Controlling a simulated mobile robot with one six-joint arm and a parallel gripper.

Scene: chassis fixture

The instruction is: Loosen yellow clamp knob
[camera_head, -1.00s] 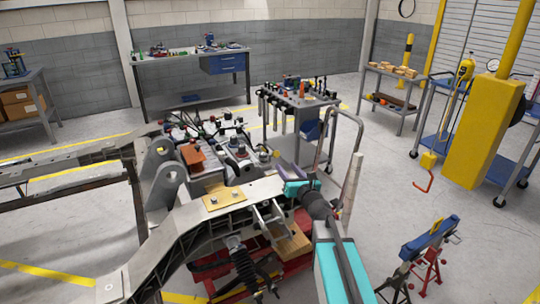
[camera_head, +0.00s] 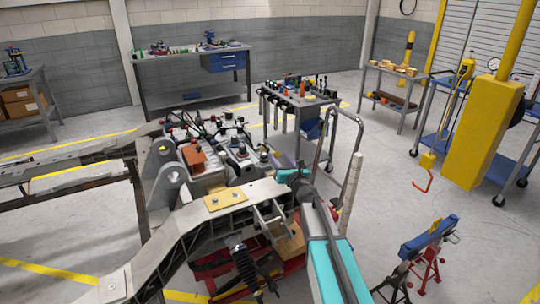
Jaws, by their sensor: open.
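The grey metal chassis frame (camera_head: 178,235) runs from the lower left up to the middle. A yellow plate with two bolts (camera_head: 226,199) lies flat on its top. I cannot make out a yellow clamp knob for sure; my gripper and wrist cover part of the crowded area beyond the plate. My gripper (camera_head: 277,160) is open at the end of my teal and black arm, just beyond the chassis rail and right of the clustered parts. Its fingertips are small and partly lost among these parts, so I cannot tell whether they touch anything.
Clustered parts, with an orange-brown block (camera_head: 194,158), crowd the space left of my gripper. A grey tool cart (camera_head: 298,100) stands behind, with a metal push-handle frame (camera_head: 358,125) to its right. Open floor lies between.

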